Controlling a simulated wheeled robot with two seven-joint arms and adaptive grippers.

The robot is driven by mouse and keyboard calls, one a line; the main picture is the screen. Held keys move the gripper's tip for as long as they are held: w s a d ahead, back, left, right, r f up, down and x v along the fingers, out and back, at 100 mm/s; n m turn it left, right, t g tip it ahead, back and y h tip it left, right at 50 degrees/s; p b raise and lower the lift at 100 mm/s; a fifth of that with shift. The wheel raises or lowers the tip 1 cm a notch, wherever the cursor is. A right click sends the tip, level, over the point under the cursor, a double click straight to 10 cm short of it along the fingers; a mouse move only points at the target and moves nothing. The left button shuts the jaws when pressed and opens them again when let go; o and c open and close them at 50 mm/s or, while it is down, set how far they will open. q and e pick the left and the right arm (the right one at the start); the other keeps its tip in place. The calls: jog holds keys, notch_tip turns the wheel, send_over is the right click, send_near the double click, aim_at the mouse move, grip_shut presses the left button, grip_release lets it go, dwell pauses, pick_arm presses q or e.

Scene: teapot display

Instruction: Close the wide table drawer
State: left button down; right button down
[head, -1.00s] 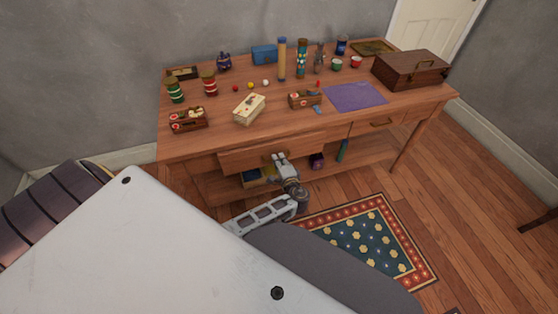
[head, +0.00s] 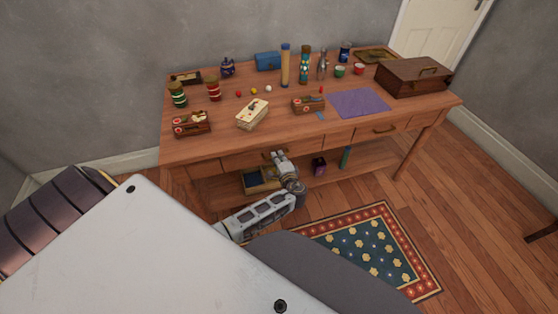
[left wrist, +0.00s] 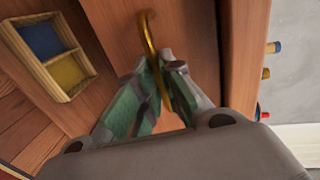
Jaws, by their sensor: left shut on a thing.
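The wide drawer (head: 237,160) is under the left part of the wooden table's top. Its front now looks nearly level with the table's frame; I cannot tell whether a small gap is left. My left gripper (head: 278,156) is at the drawer's front and hides part of it. In the left wrist view, the gripper's fingers (left wrist: 158,85) are closed around the curved brass handle (left wrist: 148,32) on the drawer front (left wrist: 190,30). My right gripper is not in view.
The table (head: 310,128) carries jars, small boxes, a purple mat (head: 358,103) and a brown case (head: 413,76). A divided tray (left wrist: 77,92) and a purple box (head: 319,166) are on the lower shelf. A patterned rug (head: 375,250) lies on the floor in front.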

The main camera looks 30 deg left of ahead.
pick_arm(q)
jog(key=shift+w+a+r, duration=0.1)
jog(key=shift+a, duration=0.05)
jog(key=c, duration=1.9)
grip_release()
jog(key=o, duration=0.4)
jog(key=shift+w+a, duration=0.1)
jog(key=shift+c, duration=0.2)
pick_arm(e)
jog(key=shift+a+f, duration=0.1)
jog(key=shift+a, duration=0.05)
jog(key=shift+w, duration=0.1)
pick_arm(q)
jog(key=v, duration=1.2)
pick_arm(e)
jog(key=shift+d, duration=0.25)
